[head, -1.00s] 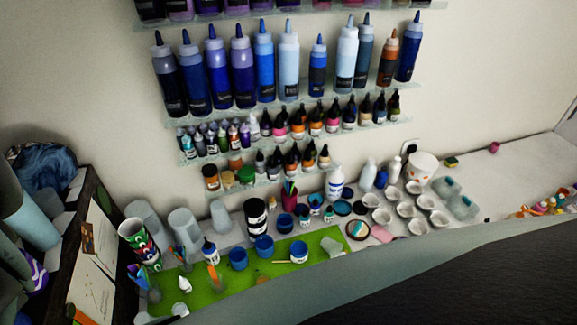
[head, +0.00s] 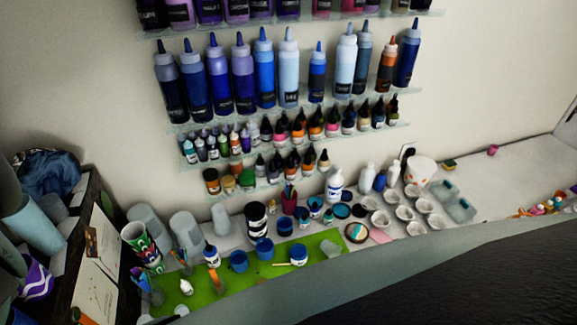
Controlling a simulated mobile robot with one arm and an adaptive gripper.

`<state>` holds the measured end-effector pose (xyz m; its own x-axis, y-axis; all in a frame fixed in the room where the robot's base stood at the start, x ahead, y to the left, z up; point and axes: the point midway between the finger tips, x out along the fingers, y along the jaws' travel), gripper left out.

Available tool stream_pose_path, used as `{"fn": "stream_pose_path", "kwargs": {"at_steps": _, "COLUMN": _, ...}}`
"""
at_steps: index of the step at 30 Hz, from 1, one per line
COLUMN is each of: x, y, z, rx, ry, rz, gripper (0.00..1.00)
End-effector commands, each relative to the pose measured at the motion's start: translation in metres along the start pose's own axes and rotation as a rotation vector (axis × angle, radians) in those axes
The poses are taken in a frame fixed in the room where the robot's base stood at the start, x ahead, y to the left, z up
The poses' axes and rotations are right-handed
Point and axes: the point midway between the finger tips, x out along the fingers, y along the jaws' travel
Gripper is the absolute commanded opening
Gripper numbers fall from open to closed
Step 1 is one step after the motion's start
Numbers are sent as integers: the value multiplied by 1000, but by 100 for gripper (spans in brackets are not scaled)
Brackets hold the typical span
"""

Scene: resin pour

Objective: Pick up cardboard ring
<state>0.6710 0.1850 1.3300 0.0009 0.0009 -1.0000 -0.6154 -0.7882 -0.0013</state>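I cannot clearly make out a cardboard ring in the head view. A small brownish item (head: 264,283) lies at the front edge of the green mat (head: 208,291), too small to identify. A round brown-rimmed piece with a blue and white face (head: 357,232) lies beyond the mat's right end. My gripper does not show. A large dark shape, which may be part of my own body, covers the lower right and could hide part of the table.
Blue cups (head: 264,248), a striped black-and-white jar (head: 256,219) and a patterned can (head: 139,243) crowd the table. White cups (head: 404,212) stand right. Shelves of bottles (head: 245,80) hang on the wall. The table's far right (head: 500,172) is mostly clear.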

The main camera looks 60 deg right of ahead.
Motion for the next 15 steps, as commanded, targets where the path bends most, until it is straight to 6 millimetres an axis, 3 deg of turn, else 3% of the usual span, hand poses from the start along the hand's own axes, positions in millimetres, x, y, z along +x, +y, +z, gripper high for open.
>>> {"fn": "stream_pose_path", "kwargs": {"at_steps": 2, "x": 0, "y": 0, "z": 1, "rx": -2, "ry": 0, "rz": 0, "gripper": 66}}
{"fn": "stream_pose_path", "kwargs": {"at_steps": 15, "x": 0, "y": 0, "z": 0, "rx": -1, "ry": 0, "rz": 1, "gripper": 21}}
